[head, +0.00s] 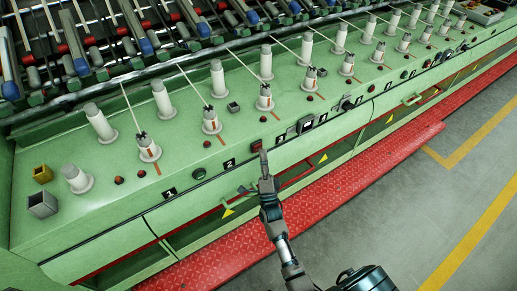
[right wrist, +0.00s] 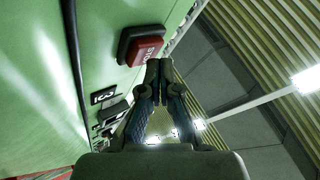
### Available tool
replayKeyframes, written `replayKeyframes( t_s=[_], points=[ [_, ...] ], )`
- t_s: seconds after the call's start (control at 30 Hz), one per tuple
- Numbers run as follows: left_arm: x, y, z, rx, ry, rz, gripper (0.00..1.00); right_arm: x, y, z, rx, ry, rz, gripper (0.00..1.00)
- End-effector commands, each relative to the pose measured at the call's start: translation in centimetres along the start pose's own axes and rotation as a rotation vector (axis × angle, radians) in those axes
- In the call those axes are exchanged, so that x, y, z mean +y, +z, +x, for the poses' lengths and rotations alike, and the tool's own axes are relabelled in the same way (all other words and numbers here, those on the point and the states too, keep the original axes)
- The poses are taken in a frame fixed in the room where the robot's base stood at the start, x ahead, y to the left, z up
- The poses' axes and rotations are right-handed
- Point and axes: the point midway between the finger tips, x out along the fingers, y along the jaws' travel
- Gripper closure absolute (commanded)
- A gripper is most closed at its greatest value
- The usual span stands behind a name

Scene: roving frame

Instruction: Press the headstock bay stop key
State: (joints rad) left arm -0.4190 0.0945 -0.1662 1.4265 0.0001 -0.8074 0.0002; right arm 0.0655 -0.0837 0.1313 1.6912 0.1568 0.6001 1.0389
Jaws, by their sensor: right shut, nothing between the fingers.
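A red stop key (head: 256,146) in a dark surround sits on the front face of the green machine (head: 190,165). In the right wrist view the key (right wrist: 147,50) shows large, with white lettering, at the upper middle. My right gripper (head: 263,153) is shut and empty, its fingertips pointing up at the panel right beside the key. In the right wrist view the closed fingertips (right wrist: 158,66) lie just below and right of the key. I cannot tell whether they touch it. My left gripper is not in view.
A dark rocker-like switch (head: 305,125) and number plates (head: 229,163) line the same panel. White bobbins (head: 217,78) stand in rows on the machine top. A red tread plate (head: 215,262) runs along the base. The grey floor (head: 430,210) at right is clear.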

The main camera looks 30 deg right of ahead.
Motion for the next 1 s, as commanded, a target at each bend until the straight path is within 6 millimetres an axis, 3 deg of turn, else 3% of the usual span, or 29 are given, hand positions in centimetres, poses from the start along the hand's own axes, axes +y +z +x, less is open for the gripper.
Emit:
replayKeyframes(
  t_s=[1.0],
  points=[
    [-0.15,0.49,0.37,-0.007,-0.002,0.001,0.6,0.42,0.41,0.55,0.0,0.001,0.0,1.0]
  ],
)
